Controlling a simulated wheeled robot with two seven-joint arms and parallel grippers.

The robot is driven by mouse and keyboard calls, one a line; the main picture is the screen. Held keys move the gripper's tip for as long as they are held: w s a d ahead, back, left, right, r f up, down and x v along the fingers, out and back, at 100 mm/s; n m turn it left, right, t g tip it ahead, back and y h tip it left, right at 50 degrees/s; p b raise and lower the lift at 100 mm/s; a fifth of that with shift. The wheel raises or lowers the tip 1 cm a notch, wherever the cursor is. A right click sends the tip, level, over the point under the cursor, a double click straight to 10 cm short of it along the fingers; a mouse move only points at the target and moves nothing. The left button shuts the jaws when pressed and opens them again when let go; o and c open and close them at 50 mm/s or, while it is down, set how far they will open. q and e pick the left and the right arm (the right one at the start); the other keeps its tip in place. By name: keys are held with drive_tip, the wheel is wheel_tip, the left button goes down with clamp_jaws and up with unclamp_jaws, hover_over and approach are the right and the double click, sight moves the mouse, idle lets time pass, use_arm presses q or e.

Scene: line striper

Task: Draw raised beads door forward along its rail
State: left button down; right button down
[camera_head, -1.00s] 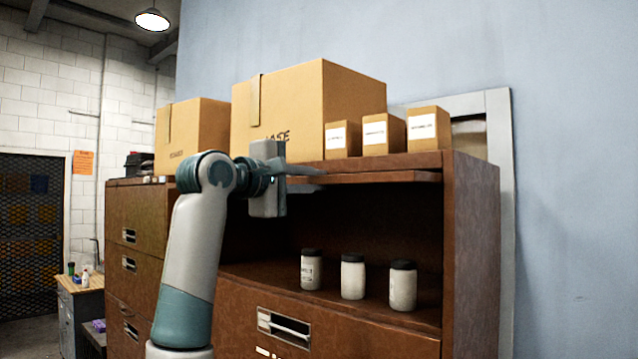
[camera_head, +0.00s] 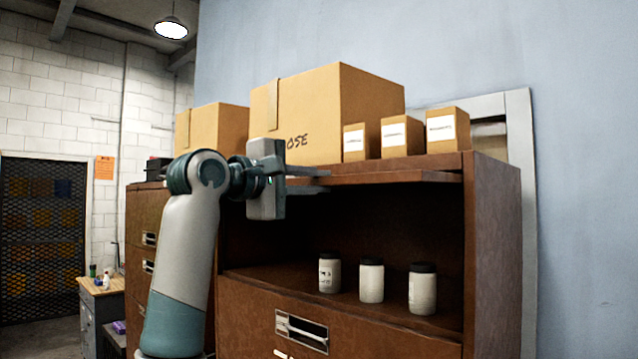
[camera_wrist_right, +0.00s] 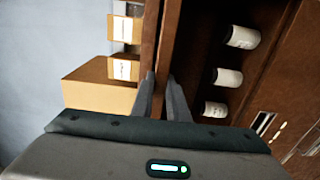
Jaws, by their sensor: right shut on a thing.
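The raised door (camera_head: 400,178) is a brown slab lying level just under the cabinet top, its front edge jutting slightly over the open compartment. My right gripper (camera_head: 322,181) is at the left part of this edge, one finger above and one below. In the right wrist view the gripper (camera_wrist_right: 161,95) has its fingers on either side of the brown door edge (camera_wrist_right: 167,45), shut on it. The rail is hidden inside the cabinet. My left gripper is not in view.
Cardboard boxes (camera_head: 370,105) and several small labelled cartons (camera_head: 402,137) stand on the cabinet top. Three white jars with dark lids (camera_head: 371,281) stand in the open compartment below the door. A drawer with a metal pull (camera_head: 302,331) is beneath. A blue wall is behind.

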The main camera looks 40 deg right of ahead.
drive_tip(key=shift+a, duration=0.15)
drive_tip(key=a, duration=0.6)
drive_tip(key=shift+s+a, duration=0.25)
drive_tip(key=shift+a, duration=0.15)
idle(0.5)
drive_tip(key=shift+a, duration=0.1)
idle(0.3)
drive_tip(key=a, duration=0.5)
drive_tip(key=shift+s+a, duration=0.25)
drive_tip(key=shift+a, duration=0.15)
idle(0.5)
